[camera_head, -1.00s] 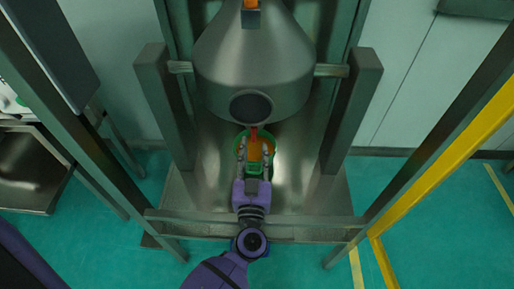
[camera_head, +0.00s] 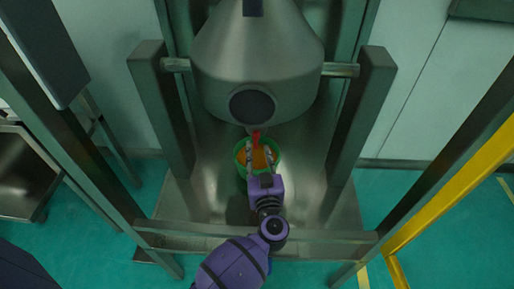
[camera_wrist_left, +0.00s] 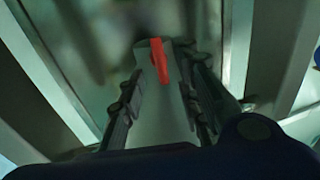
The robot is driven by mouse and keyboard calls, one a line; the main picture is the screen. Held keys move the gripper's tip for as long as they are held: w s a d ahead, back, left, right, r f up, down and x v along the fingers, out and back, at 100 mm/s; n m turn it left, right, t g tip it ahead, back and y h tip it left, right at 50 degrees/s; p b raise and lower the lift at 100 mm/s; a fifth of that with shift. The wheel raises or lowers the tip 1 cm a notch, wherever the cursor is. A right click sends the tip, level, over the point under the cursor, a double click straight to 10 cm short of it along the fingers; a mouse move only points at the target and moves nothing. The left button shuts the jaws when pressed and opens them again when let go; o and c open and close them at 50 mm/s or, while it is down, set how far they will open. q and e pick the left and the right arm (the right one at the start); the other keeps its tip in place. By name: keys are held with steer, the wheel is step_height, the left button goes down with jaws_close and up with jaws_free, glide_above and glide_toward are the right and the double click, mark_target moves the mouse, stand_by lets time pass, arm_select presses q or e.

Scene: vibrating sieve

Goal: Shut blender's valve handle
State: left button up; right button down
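The blender (camera_head: 262,60) is a large grey metal cone hanging in a frame, with a dark round disc on its front. Its red valve handle (camera_head: 256,136) shows at the cone's lower outlet, small in the head view. In the left wrist view the red handle (camera_wrist_left: 160,62) stands lengthwise on a grey pipe, between the finger pads. My left gripper (camera_head: 261,153) is open, its fingers spread on either side just in front of the handle. In the left wrist view the gripper (camera_wrist_left: 164,82) shows gaps beside the handle. My right gripper is out of view.
A green bucket (camera_head: 276,165) with orange contents stands under the outlet on a metal base plate (camera_head: 320,208). Frame posts (camera_head: 362,115) rise on both sides. A low crossbar (camera_head: 325,237) runs beneath my left arm. A yellow rail (camera_head: 450,180) is at right.

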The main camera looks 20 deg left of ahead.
mark_target(256, 142)
arm_select(q)
steer(key=shift+x, duration=2.05)
steer(key=shift+f, duration=0.1)
steer(key=shift+c, duration=0.5)
jaws_close()
